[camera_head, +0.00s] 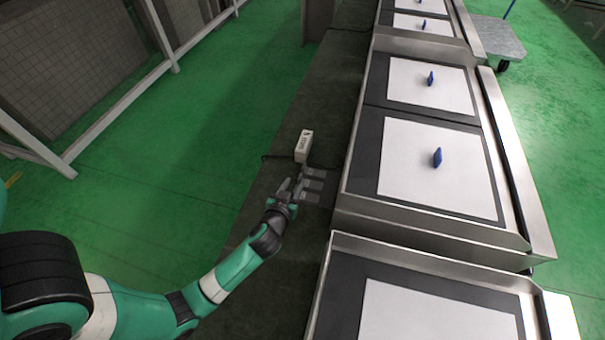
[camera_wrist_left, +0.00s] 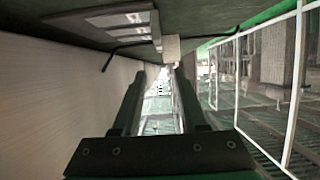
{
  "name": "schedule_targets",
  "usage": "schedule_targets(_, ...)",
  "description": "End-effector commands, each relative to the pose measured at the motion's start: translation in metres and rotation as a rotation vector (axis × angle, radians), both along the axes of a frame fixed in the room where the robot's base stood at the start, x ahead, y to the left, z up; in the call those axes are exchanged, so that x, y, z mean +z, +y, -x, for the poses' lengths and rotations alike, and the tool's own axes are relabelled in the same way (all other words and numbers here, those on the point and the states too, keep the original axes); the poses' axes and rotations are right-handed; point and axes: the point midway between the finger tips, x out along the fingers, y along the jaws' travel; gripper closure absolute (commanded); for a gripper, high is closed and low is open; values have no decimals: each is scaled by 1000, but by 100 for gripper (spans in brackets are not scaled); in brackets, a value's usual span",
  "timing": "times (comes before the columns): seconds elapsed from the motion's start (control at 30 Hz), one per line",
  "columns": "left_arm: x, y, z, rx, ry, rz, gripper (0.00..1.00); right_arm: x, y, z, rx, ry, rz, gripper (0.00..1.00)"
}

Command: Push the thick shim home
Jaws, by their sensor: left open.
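My left gripper (camera_head: 292,188) reaches in from the left over the dark ledge beside the metal line. It is close to a small white box (camera_head: 304,146) with dark markings and to a row of flat grey plates (camera_head: 313,186). In the left wrist view its two fingers (camera_wrist_left: 160,74) are apart with nothing between them. The grey plates (camera_wrist_left: 122,18) show at the upper left there, and the white box (camera_wrist_left: 171,48) lies beyond the fingertips. I cannot tell which piece is the thick shim or how far in it sits. My right gripper is not in view.
Steel trays with white sheets (camera_head: 432,190) and blue upright pieces (camera_head: 437,157) run along the right. A dark cable (camera_head: 275,157) runs from the box. A white railing (camera_head: 110,125) stands at the left. A cart (camera_head: 495,38) stands at the top right.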

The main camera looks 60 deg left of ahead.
Motion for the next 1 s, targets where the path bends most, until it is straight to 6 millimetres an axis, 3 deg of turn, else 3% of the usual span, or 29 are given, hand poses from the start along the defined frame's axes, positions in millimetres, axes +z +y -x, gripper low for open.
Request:
schedule_targets(0.27, -8, 10, -7, 4, 5, 0, 57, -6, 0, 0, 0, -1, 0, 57)
schedule_targets(0.7, -43, 71, -62, 1, 2, 0, 57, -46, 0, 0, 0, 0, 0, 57)
schedule_targets(1.0, -45, 81, -71, 0, 4, -1, 57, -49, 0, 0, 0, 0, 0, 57)
